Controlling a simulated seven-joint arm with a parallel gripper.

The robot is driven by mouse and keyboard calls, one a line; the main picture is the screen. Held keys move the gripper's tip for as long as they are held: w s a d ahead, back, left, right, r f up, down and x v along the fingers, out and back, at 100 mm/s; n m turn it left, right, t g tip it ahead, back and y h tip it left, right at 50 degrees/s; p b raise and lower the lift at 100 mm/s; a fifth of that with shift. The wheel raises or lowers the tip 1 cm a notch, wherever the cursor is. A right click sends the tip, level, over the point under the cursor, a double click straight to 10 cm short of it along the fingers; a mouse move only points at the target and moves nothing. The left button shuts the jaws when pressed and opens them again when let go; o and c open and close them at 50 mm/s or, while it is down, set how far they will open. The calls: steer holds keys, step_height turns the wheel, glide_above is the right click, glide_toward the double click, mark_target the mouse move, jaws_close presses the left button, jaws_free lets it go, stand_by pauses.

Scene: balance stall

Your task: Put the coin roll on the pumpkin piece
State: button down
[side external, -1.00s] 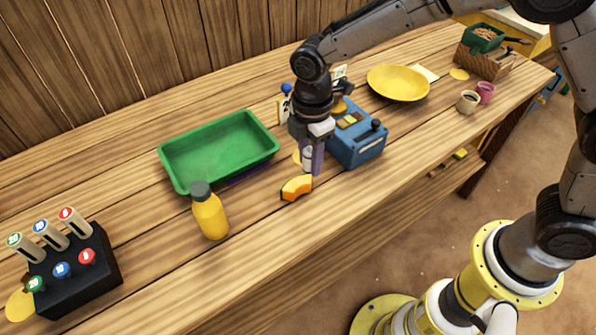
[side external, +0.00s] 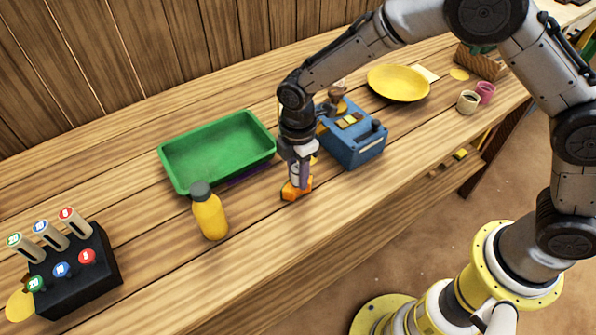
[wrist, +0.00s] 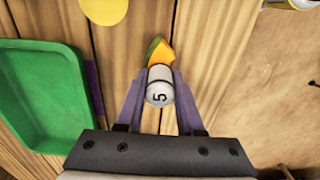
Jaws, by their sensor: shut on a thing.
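The coin roll (wrist: 160,88) is a pale cylinder with a dark 5 on its end, seen in the wrist view. My gripper (side external: 297,180) is shut on it, with a purple finger on each side. The pumpkin piece (side external: 290,194) is an orange wedge on the table, directly under or just behind the gripper in the side view. In the wrist view the pumpkin piece (wrist: 160,52) shows its orange flesh and green rind, partly hidden by the roll. I cannot tell whether the roll touches it.
A green tray (side external: 167,152) stands to the left, and a yellow bottle (side external: 210,215) stands in front of it. A blue box-shaped device (side external: 362,150) is close on the right. A yellow plate (side external: 398,82) lies further right. The table's front strip is clear.

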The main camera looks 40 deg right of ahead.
steer(key=c, duration=0.5)
jaws_free()
steer(key=shift+c, duration=0.2)
step_height(320, 180, up, 12)
steer(key=shift+r, duration=0.15)
steer(key=s+d+r+m+t, duration=0.2)
steer(key=s+d+r+m, duration=0.3)
steer(key=d+r, duration=0.3)
steer(key=s+d+r+m+t, duration=0.1)
steer(key=s+d+m, duration=0.5)
steer(key=s, duration=0.3)
steer(key=s+d+r+m+t, duration=0.1)
steer(key=s+d+m+t, duration=0.1)
steer(key=s+d+m, duration=0.5)
steer(key=s, duration=0.3)
steer(key=shift+s+t, duration=0.25)
steer(key=shift+t, duration=0.05)
